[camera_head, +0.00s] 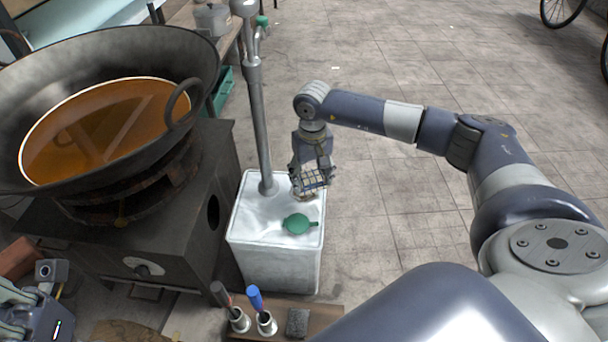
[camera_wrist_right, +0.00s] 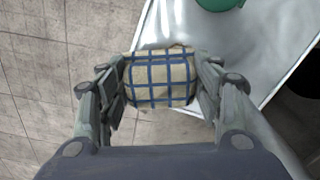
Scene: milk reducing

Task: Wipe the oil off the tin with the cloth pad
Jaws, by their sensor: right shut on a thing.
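The tin (camera_head: 278,265) is a pale, square metal can beside the stove in the head view. A green cap (camera_head: 298,223) sits on its top, and a metal pump pipe rises from it. My right gripper (camera_head: 311,176) is shut on the cloth pad (camera_head: 312,184), beige with blue checks, at the tin top's back right edge. The right wrist view shows the pad (camera_wrist_right: 160,78) between both fingers, beside and partly over the tin's edge (camera_wrist_right: 215,50). I cannot tell whether it touches the tin. No distinct oil patch shows. My left gripper (camera_head: 22,308) is partly visible at the lower left.
A large wok (camera_head: 185,65) of orange oil stands on a dark stove (camera_head: 175,245) left of the tin.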

